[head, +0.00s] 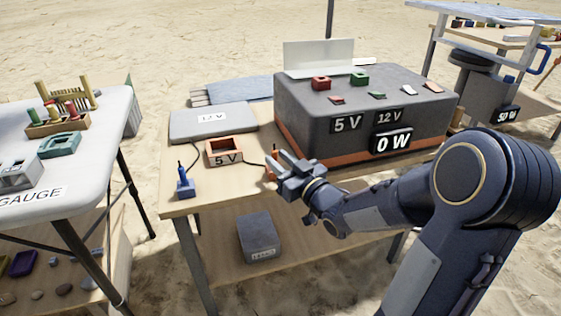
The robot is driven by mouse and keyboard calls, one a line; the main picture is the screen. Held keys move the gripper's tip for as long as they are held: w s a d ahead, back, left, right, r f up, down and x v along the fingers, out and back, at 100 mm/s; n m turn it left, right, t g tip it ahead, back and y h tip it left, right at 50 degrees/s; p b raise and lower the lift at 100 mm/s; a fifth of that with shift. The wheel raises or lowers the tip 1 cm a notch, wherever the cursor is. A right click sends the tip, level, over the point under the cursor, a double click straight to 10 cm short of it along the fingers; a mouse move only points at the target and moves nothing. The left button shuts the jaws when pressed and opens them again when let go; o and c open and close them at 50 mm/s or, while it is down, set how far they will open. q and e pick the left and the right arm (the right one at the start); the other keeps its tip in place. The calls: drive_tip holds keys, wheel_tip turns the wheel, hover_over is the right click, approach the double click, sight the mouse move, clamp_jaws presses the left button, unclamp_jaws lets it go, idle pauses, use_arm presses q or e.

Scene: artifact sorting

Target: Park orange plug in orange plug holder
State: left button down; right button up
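An orange plug (271,163) stands near the front edge of the wooden table, left of the grey box, with a dark cable running to it. My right gripper (281,169) is right at the orange plug and partly covers it. I cannot tell whether its fingers are closed on it. An orange open-topped box (224,153) marked "5 V" lies left of the plug. A separate orange plug holder is not clearly visible; the area under the plug is partly hidden by the gripper. My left gripper is not in view.
A blue plug in a blue holder (186,187) stands at the table's front left corner. A grey box (350,105) showing "0 W" fills the right of the table. A grey "12 V" slab (213,122) lies behind. A white table (95,160) stands left.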

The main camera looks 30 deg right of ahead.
drive_tip(key=shift+o, duration=1)
drive_tip(key=s+p, duration=0.1)
drive_tip(key=s, duration=0.6)
drive_tip(key=shift+s+d+f, duration=0.35)
drive_tip(key=shift+s+d, duration=0.05)
